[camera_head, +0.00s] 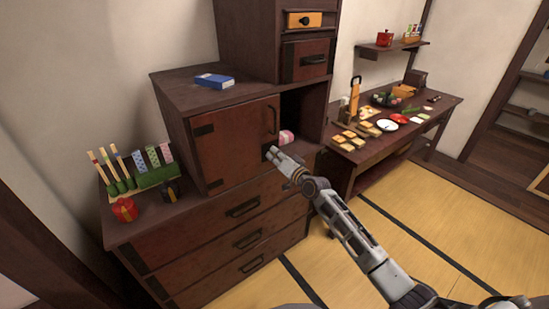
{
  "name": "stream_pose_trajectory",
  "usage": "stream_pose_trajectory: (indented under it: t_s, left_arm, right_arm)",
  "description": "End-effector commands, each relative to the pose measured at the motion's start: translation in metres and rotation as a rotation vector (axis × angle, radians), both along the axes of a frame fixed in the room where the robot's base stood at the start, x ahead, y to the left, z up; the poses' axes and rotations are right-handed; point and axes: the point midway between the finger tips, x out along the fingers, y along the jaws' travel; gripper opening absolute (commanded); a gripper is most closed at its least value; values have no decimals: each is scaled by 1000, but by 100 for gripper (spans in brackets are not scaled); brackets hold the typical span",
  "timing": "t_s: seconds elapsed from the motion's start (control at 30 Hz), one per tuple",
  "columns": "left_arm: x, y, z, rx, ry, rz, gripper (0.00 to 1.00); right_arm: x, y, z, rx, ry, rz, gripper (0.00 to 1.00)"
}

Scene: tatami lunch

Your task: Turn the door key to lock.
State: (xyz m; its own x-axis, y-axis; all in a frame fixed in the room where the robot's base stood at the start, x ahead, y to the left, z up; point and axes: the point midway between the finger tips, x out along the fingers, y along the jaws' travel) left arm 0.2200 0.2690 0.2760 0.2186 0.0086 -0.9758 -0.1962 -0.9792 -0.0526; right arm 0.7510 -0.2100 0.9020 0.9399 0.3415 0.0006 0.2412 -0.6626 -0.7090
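The reddish-brown cabinet door (230,146) is on the upper part of the dark wooden chest. It has a dark vertical handle (272,120) near its right edge. A dark lock plate (266,151) sits below the handle, at the tips of my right gripper (273,153). The gripper's fingers point at the plate and lie close together. The key itself cannot be made out; the fingers may hide it. I cannot tell whether they hold anything. My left gripper is not in view.
The compartment right of the door is open and holds a pink-and-white bundle (286,137). A blue box (214,81) lies on the cabinet top. A red pot (124,209) and a rack of sticks stand at the left. A low table (436,113) with food is at the right.

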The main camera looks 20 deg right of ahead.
Motion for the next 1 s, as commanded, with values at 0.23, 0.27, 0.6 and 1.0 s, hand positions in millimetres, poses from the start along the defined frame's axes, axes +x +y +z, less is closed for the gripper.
stream_pose_trajectory:
  t_s: [0.23,0.27,0.6,1.0]
  left_arm:
    - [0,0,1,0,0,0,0]
    - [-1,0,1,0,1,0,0]
    - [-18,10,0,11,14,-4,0]
    - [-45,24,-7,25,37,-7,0]
  right_arm:
    - [0,-1,-1,-226,-78,1,0]
    - [0,-1,-1,-252,-88,1,0]
    - [0,0,1,-542,-194,1,0]
    - [0,0,0,-734,-264,0,0]
